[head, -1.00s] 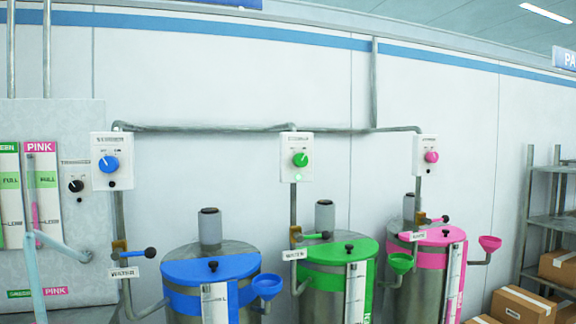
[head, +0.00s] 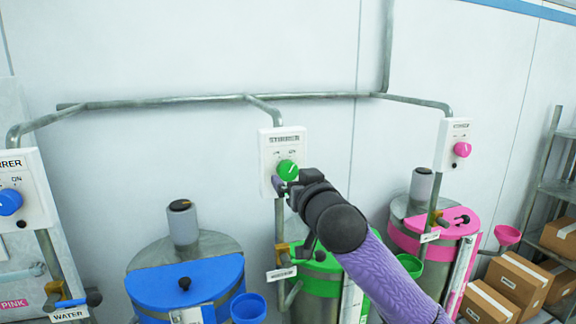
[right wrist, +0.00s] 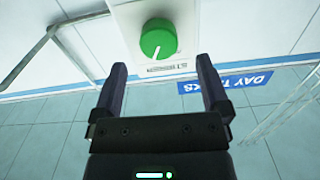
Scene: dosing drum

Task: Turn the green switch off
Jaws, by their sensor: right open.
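The green switch is a round green knob (head: 287,169) on a white stirrer box (head: 268,152) on the wall. Its white pointer tilts up and to the right, toward the ON side. My right gripper (head: 284,186) is open and empty, close to the knob's lower edge in the head view. In the right wrist view, the green knob (right wrist: 158,38) lies ahead of and between the two open fingertips (right wrist: 160,72); I see no contact. The lower part of the box is hidden behind my gripper. My left gripper is not in view.
A blue knob (head: 10,201) is on a box at left and a pink knob (head: 462,149) on one at right. Below stand blue (head: 185,285), green (head: 318,263) and pink (head: 435,222) lidded drums. Grey pipes (head: 180,101) run along the wall. Cartons (head: 520,278) sit at right.

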